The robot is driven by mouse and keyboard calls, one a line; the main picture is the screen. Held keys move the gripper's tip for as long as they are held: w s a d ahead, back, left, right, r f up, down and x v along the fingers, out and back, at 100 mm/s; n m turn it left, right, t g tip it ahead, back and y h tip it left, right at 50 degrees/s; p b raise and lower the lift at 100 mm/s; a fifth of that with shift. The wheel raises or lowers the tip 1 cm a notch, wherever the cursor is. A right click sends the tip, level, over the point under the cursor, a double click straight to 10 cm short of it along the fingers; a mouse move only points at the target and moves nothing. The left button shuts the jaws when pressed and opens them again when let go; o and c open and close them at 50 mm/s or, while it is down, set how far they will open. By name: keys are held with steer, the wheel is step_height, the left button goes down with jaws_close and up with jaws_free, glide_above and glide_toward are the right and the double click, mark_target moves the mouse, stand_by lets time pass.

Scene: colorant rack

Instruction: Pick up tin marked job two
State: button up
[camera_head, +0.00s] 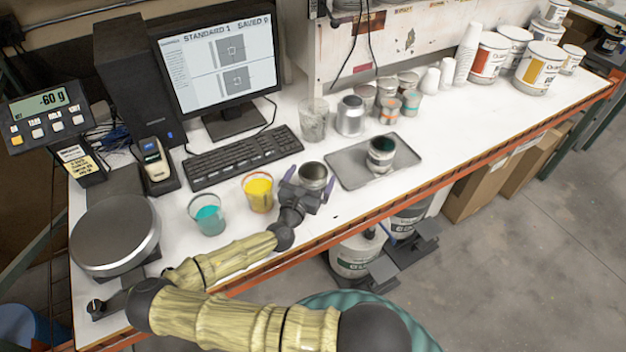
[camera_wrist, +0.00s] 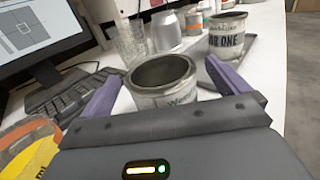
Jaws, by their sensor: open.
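A small open metal tin (camera_head: 313,170) stands on the white bench in front of my gripper. In the wrist view this tin (camera_wrist: 163,76) shows an empty-looking grey inside and a pale label with green letters; the rest of its marking is hidden by my gripper. My gripper (camera_head: 309,183) is open, with one purple finger on each side of the tin; it also shows in the wrist view (camera_wrist: 165,78). I cannot tell whether the fingers touch it. Another tin (camera_head: 381,155), whose label reads as JOB ONE in the wrist view (camera_wrist: 227,36), stands on a grey tray.
The grey tray (camera_head: 346,164) lies right of the tin. A yellow cup (camera_head: 258,193) and a teal cup (camera_head: 208,217) stand to the left, near the keyboard (camera_head: 243,160). A clear cup (camera_head: 313,122) and metal can (camera_head: 350,117) stand behind. The bench's front edge is close.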

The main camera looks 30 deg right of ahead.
steer(key=shift+x, duration=1.15)
steer(key=shift+c, duration=0.2)
steer(key=c, duration=1)
